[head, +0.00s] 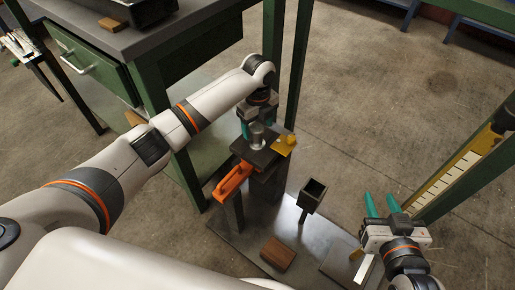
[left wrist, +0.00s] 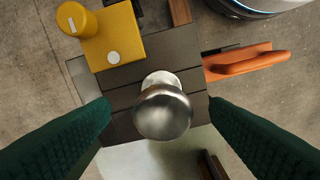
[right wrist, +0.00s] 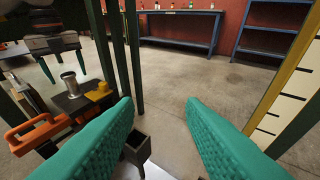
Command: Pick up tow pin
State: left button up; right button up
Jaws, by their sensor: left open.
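The tow pin (head: 257,135) is a silver metal pin with a round knob head. It stands upright on a dark block beside a yellow part and an orange handle. In the left wrist view its head (left wrist: 162,108) is between the fingers of my left gripper (left wrist: 160,125), which is open with a gap on both sides. The pin also shows in the right wrist view (right wrist: 72,84). My right gripper (head: 380,205) is open and empty, to the right of the block and apart from it.
The yellow part (head: 285,145) and the orange handle (head: 234,182) flank the pin. A dark square tube (head: 312,194) stands upright on the metal plate, with a wooden block (head: 277,254) lying nearby. Green table legs stand close behind my left gripper. Open floor lies behind.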

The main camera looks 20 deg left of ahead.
aim_at(257, 137)
pick_arm(q)
jog(key=shift+f, duration=0.75)
notch_tip(257, 137, down, 5)
jog(key=b, duration=0.2)
jog(key=shift+a+r+b, duration=0.1)
jog(key=shift+r+b, duration=0.1)
jog(key=shift+b, duration=0.15)
jog(key=shift+f, duration=0.1)
pick_arm(e)
notch_tip(257, 137, up, 11)
jog(key=a+t+y, duration=0.2)
jog(key=t, duration=0.5)
jog(key=shift+w+f+t+y, duration=0.15)
jog(key=shift+w+t+y, duration=0.2)
jog(key=shift+t+y, duration=0.05)
pick_arm(q)
jog(key=c, duration=1.4)
grip_shut()
jog(key=shift+r, duration=0.2)
pick_arm(e)
jog(key=shift+w, duration=0.1)
